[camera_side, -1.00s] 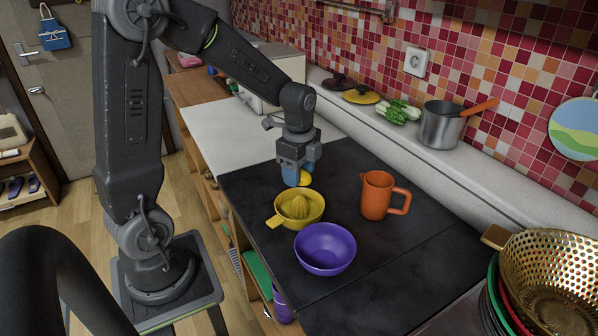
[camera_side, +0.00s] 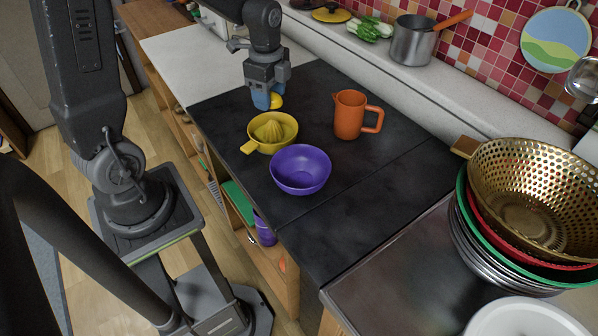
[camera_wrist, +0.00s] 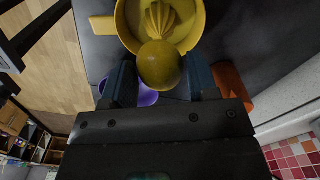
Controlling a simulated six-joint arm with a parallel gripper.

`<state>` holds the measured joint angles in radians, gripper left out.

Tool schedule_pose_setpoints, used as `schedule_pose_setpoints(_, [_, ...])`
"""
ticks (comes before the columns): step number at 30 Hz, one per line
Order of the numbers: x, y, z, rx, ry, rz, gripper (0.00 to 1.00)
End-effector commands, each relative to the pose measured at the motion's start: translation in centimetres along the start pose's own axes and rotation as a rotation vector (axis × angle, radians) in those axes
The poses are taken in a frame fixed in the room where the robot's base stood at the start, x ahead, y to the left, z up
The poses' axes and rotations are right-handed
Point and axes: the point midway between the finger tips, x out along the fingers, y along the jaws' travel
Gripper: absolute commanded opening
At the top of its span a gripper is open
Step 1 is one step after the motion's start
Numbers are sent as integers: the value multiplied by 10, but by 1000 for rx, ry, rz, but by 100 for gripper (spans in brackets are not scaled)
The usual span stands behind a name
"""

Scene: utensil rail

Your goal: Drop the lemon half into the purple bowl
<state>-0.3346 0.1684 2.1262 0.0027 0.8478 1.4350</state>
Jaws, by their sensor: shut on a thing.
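The yellow lemon half (camera_side: 276,102) is held in my gripper (camera_side: 268,100), whose blue fingers are shut on it. In the wrist view the lemon half (camera_wrist: 160,65) sits between the two fingertips (camera_wrist: 160,80). The gripper is above the black counter, just behind the yellow juicer in the side view. The purple bowl (camera_side: 300,169) stands upright on the counter, in front and to the right of the juicer, and looks empty. In the wrist view the purple bowl (camera_wrist: 148,97) is mostly hidden behind the gripper and lemon half.
The yellow juicer (camera_side: 270,131), with a ribbed cone and a handle, stands beside the bowl. An orange mug (camera_side: 350,116) stands to the right. A gold colander (camera_side: 535,190) tops stacked bowls at the right. The black counter (camera_side: 365,200) right of the bowl is clear.

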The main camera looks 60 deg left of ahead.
Motion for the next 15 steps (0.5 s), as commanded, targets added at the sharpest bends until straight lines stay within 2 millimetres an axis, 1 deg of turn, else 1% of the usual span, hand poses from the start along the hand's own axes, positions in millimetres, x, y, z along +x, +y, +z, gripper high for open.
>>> schedule_pose_setpoints(7, [0, 0, 0, 0, 0, 0, 33])
schedule_pose_setpoints(9, [-1, 2, -4, 2, 0, -1, 33])
schedule_pose_setpoints(11, [-4, 5, -13, 6, 0, -1, 33])
schedule_pose_setpoints(14, [-12, 16, -38, 11, 1, -4, 33])
schedule_pose_setpoints(15, [-16, 22, -50, 13, 1, -3, 33])
